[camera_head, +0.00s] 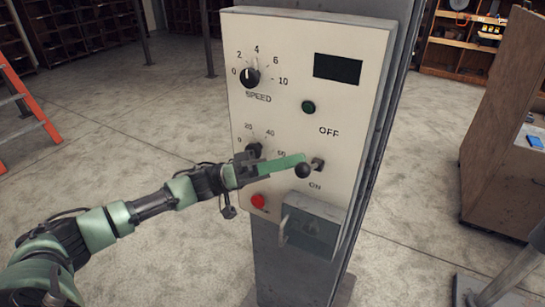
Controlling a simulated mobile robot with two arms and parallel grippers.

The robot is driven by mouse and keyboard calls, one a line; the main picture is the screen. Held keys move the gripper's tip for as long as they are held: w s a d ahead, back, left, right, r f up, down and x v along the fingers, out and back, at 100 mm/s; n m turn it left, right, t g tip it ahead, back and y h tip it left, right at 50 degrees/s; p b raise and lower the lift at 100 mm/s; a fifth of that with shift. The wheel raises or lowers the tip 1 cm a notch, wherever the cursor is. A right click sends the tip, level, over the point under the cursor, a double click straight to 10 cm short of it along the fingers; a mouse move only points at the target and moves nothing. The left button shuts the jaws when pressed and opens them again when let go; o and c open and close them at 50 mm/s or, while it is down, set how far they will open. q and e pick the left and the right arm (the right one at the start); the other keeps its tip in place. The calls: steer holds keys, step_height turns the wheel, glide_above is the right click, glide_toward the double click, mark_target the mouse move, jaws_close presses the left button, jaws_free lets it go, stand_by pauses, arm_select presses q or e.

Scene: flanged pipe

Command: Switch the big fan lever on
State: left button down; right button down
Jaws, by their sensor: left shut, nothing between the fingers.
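The fan lever has a black ball knob (303,171) and a small grey mount (318,163) on the right side of the cream control panel (285,60). OFF is printed above it and ON below it. The knob sticks out from the panel toward me, at about mid-height between the labels. My left gripper (301,159) comes in from the left, with its green fingers shut and empty. Its fingertips are right at the upper edge of the knob in the picture; I cannot tell whether they touch. My right gripper is not in view.
The panel also has a speed dial (250,77), a dark display (338,68), a green button (308,107), a lower dial (254,150) partly behind my gripper, and a red button (258,201). A grey box (318,229) juts out below the lever.

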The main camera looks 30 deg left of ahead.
arm_select(q)
steer(key=shift+w+d+r, duration=0.15)
steer(key=shift+d+r, duration=0.1)
steer(key=shift+d, duration=0.3)
steer(key=shift+f, duration=0.1)
steer(key=shift+f, duration=0.15)
steer(key=shift+s+f+b, duration=0.1)
steer(key=shift+s+b, duration=0.1)
steer(key=shift+b, duration=0.25)
step_height(320, 180, down, 6)
steer(key=m+g+h+b, duration=0.1)
steer(key=m+g+b, duration=0.8)
steer(key=m+b, duration=0.4)
steer(key=shift+s+f+b, duration=0.15)
steer(key=shift+f+b, duration=0.05)
steer(key=shift+b, duration=0.5)
steer(key=shift+f, duration=0.15)
